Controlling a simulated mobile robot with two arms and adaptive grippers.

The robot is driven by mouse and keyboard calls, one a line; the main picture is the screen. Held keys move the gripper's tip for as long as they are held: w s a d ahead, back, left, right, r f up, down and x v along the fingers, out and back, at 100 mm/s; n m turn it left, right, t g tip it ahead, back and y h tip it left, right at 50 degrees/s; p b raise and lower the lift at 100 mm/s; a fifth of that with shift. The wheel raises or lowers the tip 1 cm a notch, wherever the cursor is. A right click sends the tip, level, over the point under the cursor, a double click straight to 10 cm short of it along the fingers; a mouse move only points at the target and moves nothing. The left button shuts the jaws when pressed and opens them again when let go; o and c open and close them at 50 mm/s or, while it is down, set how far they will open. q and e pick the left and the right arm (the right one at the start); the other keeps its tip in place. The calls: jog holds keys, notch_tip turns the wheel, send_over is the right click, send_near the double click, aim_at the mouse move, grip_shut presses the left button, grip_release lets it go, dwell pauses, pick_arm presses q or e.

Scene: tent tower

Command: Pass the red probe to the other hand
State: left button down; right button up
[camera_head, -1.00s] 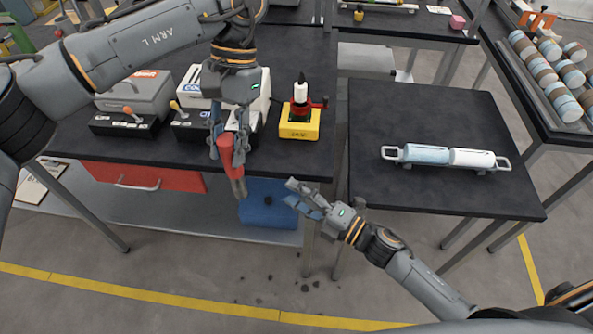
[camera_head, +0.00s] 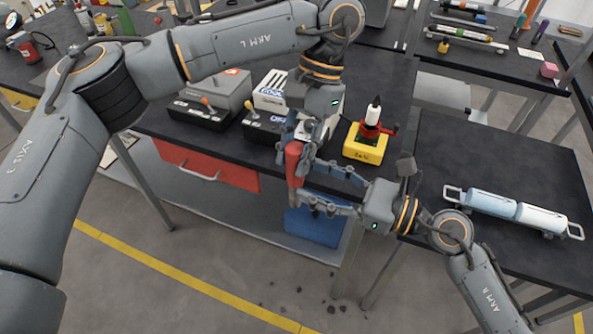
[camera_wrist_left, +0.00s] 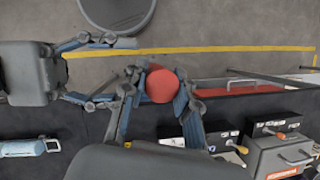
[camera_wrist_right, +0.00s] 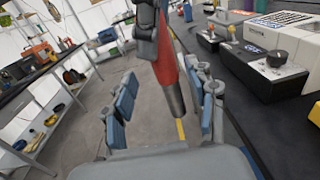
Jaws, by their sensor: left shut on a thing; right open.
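The red probe (camera_head: 293,160) hangs upright from my left gripper (camera_head: 302,140), which is shut on its upper part, in front of the black table's edge. The left wrist view shows the probe's round red end (camera_wrist_left: 161,85) between the left fingers (camera_wrist_left: 160,100). My right gripper (camera_head: 312,188) is open, coming from the right, with its fingers at the height of the probe's lower part. In the right wrist view the probe (camera_wrist_right: 170,70) with its grey lower end stands between the spread right fingers (camera_wrist_right: 160,110), nearer the right-hand finger. Whether that finger touches it I cannot tell.
A yellow block with a red and black device (camera_head: 366,148) sits on the black table right of the grippers. Control boxes (camera_head: 205,100) stand behind. A red drawer (camera_head: 205,167) and blue bin (camera_head: 315,226) are below. A side table (camera_head: 480,150) holds a blue-white cylinder rack.

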aim_at(291, 172)
jog(key=shift+x, duration=2.8)
jog(key=shift+c, duration=0.4)
jog(key=shift+s, duration=0.1)
grip_shut()
pick_arm(q)
jog(key=c, duration=0.9)
grip_release()
jog(key=shift+c, duration=0.2)
jog(key=shift+r, duration=0.1)
